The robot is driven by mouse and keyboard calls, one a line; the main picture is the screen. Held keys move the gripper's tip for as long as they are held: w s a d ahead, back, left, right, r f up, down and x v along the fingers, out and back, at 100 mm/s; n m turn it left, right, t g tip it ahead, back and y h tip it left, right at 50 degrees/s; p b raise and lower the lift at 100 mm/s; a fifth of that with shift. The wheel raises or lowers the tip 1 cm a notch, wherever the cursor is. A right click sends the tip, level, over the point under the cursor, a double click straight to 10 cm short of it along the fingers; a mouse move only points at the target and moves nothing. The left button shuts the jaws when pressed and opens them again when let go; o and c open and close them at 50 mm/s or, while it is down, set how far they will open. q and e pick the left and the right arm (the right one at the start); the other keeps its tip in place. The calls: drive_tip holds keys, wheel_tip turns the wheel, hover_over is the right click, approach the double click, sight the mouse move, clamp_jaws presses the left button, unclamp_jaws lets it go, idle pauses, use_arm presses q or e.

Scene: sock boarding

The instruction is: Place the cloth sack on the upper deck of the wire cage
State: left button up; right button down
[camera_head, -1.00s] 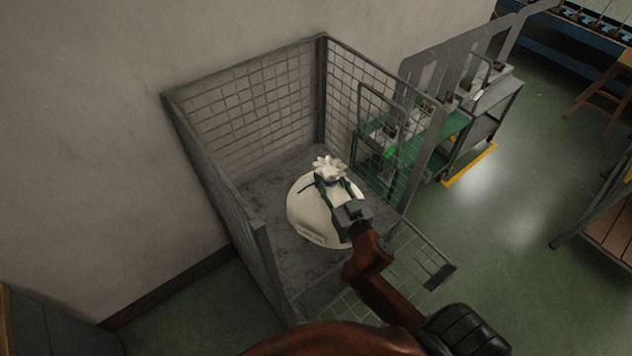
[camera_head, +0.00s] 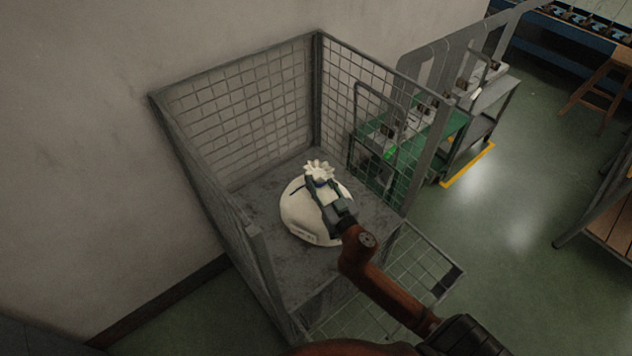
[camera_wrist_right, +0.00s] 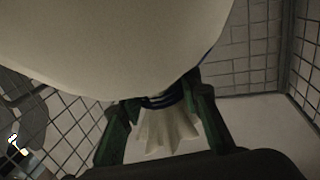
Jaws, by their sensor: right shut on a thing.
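The cloth sack (camera_head: 304,214) is cream white with a frilled, tied neck. It is over the grey upper deck (camera_head: 270,190) of the wire cage (camera_head: 217,128), inside the mesh walls; whether its base touches the deck I cannot tell. My right gripper (camera_head: 322,187) is shut on the sack's neck, just below the frill. In the right wrist view the two fingers (camera_wrist_right: 160,115) flank the dark tie, the frill (camera_wrist_right: 168,135) hangs between them and the sack's body (camera_wrist_right: 120,40) fills the top. My left gripper is not in view.
The cage's front panel (camera_head: 425,270) is folded down at the lower right. Mesh walls stand at the left, back and right. A green machine (camera_head: 400,145) is beyond the right wall. Bare deck shows left of and behind the sack.

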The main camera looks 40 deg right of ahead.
drive_tip(key=shift+f, duration=0.15)
drive_tip(key=c, duration=1.4)
unclamp_jaws()
drive_tip(key=shift+f, duration=0.15)
drive_tip(key=shift+r, duration=0.25)
drive_tip(key=s+a, duration=0.2)
drive_tip(key=s, duration=1)
drive_tip(key=shift+p, duration=0.4)
drive_tip(key=shift+f, duration=0.1)
